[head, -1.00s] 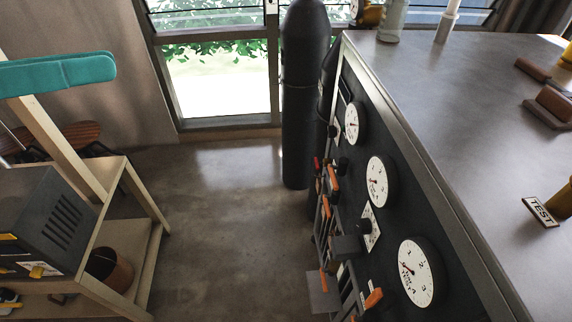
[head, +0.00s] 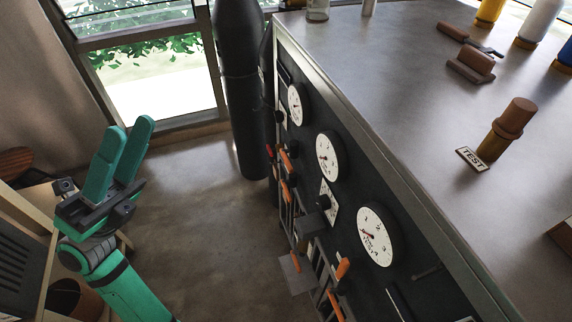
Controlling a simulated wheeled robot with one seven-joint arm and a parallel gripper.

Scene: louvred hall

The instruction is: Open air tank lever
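A dark control panel (head: 312,128) runs down the side of the counter, with several orange-handled levers. One orange lever (head: 343,267) sits below the largest dial (head: 375,237), and another orange lever (head: 286,160) is farther back. I cannot tell which lever belongs to the air tank; the labels are too small to read. Tall dark cylinders (head: 240,90) stand behind the panel by the window. My gripper (head: 128,126) has teal fingers pointing up, with a gap between them. It is open and empty, at the left, well apart from the panel.
Open floor (head: 205,205) lies between my gripper and the panel. A wooden stand with a dark vented box (head: 18,258) is at the lower left.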

